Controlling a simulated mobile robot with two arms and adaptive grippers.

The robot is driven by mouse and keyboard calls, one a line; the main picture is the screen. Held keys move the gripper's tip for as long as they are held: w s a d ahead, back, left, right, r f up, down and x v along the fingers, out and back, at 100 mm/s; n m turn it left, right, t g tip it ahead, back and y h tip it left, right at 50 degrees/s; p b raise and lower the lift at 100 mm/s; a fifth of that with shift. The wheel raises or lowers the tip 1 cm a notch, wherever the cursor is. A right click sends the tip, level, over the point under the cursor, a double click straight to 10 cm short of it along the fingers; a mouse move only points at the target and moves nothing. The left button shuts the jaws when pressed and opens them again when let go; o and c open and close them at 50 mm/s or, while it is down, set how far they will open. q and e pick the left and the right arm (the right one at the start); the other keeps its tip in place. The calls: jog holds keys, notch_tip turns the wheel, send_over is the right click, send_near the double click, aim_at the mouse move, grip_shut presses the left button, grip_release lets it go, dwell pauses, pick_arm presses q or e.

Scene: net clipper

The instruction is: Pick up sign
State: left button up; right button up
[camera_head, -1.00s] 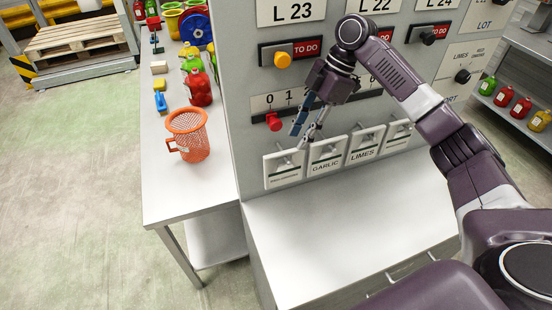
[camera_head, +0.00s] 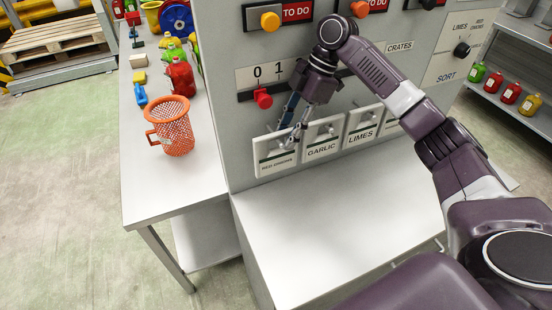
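Several white signs hang in a row on the grey panel. The leftmost sign (camera_head: 276,158) has small text that seems to read "red onions". Beside it hang the "GARLIC" sign (camera_head: 321,151) and the "LIMES" sign (camera_head: 360,136); a further sign is partly hidden by my arm. My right gripper (camera_head: 291,135) points down in front of the leftmost sign, near its upper right part. Its fingers look apart, with nothing clearly between them. I cannot tell whether they touch the sign. My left gripper is out of view.
A white counter (camera_head: 330,235) lies clear below the signs. A red knob (camera_head: 263,98) sticks out left of my gripper. A side table (camera_head: 150,205) at left holds an orange mesh basket (camera_head: 173,130) and bottles. Shelves with bottles (camera_head: 510,93) stand at right.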

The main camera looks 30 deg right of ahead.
aim_at(280, 148)
jog(key=p+x, duration=0.3)
jog(key=x, duration=0.3)
jog(key=shift+s+a, duration=0.2)
jog(key=shift+a, duration=0.05)
jog(key=shift+a+f, duration=0.2)
jog(key=shift+f, duration=0.45)
grip_shut()
